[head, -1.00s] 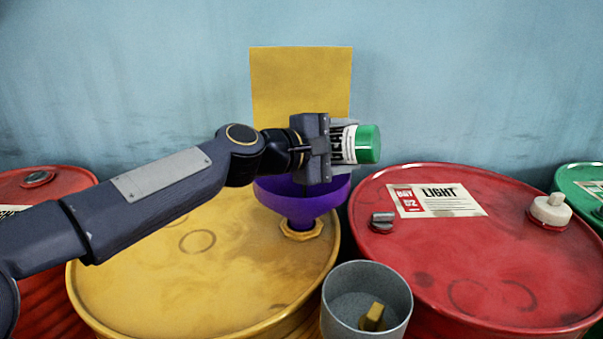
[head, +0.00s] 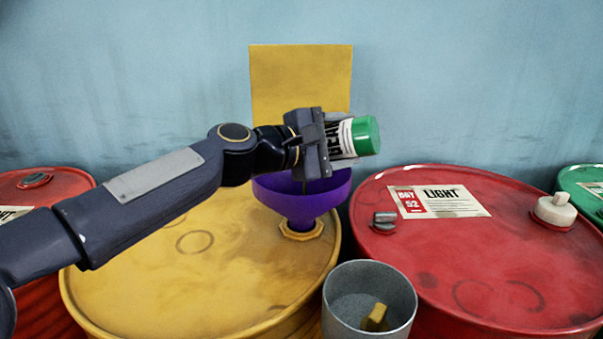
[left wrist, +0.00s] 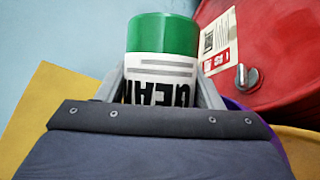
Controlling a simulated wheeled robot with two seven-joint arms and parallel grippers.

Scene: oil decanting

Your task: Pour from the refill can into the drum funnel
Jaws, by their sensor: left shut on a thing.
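The refill can (head: 365,135) is white with black lettering and a green end. It lies nearly on its side, its green end pointing right and slightly up. My left gripper (head: 330,138) is shut around the can and holds it above the purple funnel (head: 305,203). In the left wrist view the can (left wrist: 162,38) sits between the fingers. The can's other end is hidden behind the gripper. The funnel stands in the opening of the yellow drum (head: 130,265). A thin dark line shows below the gripper at the funnel; I cannot tell whether it is liquid.
A red drum (head: 460,265) labelled LIGHT stands at right, with a white cap (head: 553,212). A grey bucket (head: 395,315) with a yellow piece (head: 375,318) inside stands in front. A yellow panel (head: 300,75) is behind the funnel. More drums stand at both sides.

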